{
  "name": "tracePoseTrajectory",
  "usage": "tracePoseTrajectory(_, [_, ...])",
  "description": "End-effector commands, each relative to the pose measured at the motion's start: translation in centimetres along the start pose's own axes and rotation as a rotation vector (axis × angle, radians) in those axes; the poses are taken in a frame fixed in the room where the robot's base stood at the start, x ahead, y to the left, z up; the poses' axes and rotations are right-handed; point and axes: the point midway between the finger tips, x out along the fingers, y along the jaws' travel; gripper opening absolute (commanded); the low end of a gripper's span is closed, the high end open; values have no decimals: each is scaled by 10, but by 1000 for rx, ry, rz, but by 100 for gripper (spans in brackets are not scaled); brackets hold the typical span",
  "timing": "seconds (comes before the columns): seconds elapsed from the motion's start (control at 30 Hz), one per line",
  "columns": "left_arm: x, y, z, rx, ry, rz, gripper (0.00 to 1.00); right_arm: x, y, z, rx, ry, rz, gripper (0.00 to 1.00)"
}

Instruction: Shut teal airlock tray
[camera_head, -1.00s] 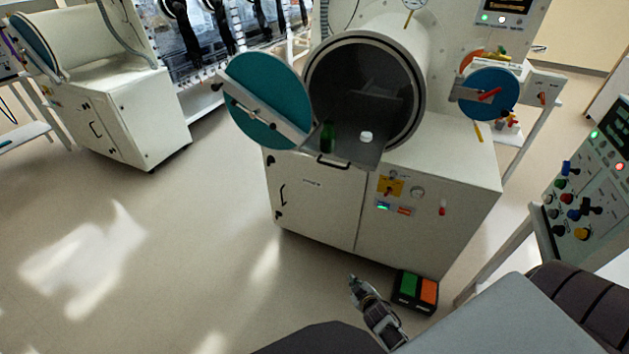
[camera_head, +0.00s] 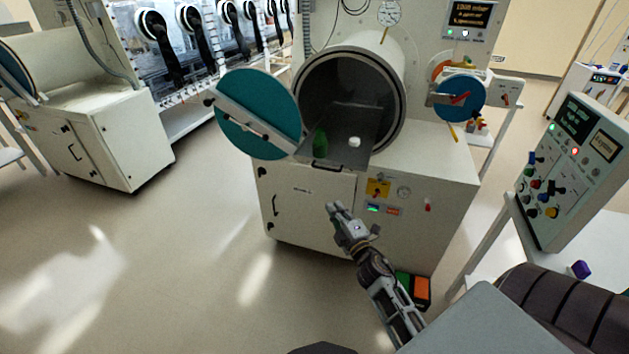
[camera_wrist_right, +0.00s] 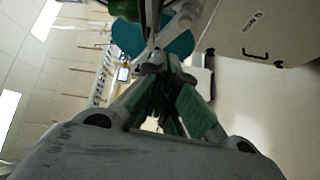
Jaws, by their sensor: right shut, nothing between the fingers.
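The airlock tray (camera_head: 345,125) is a dark grey sheet pulled out of the open airlock chamber (camera_head: 318,75). A black handle (camera_head: 327,168) is at its front edge. A green bottle (camera_head: 320,143) and a small white item (camera_head: 354,142) stand on the tray. The round teal door (camera_head: 258,100) is swung open to the left. My right gripper (camera_head: 334,207) is shut and empty, below and in front of the handle, apart from it. It also shows in the right wrist view (camera_wrist_right: 158,62), with the teal door beyond it. My left gripper is out of view.
A white cabinet (camera_head: 420,200) carries the airlock. A smaller teal disc with a red handle (camera_head: 458,98) is at its right. A green and orange box (camera_head: 421,290) lies on the floor. A control console (camera_head: 575,165) stands at the right. Floor on the left is clear.

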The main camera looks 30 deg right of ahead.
Motion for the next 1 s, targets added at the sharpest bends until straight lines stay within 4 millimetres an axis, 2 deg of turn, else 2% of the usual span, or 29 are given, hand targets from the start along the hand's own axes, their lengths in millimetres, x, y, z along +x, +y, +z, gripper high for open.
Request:
tracePoseTrajectory(0.13, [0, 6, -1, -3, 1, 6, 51, 1, 14, -11, -104, 35, 27, 0])
tracePoseTrajectory(0.3, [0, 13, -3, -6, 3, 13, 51, 0, 15, -20, -223, 73, 36, 0])
tracePoseTrajectory(0.57, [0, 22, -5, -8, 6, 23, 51, 0, 15, -23, -293, 88, 44, 0])
tracePoseTrajectory(1.0, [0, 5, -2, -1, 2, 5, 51, 1, 15, -23, -296, 87, 44, 0])
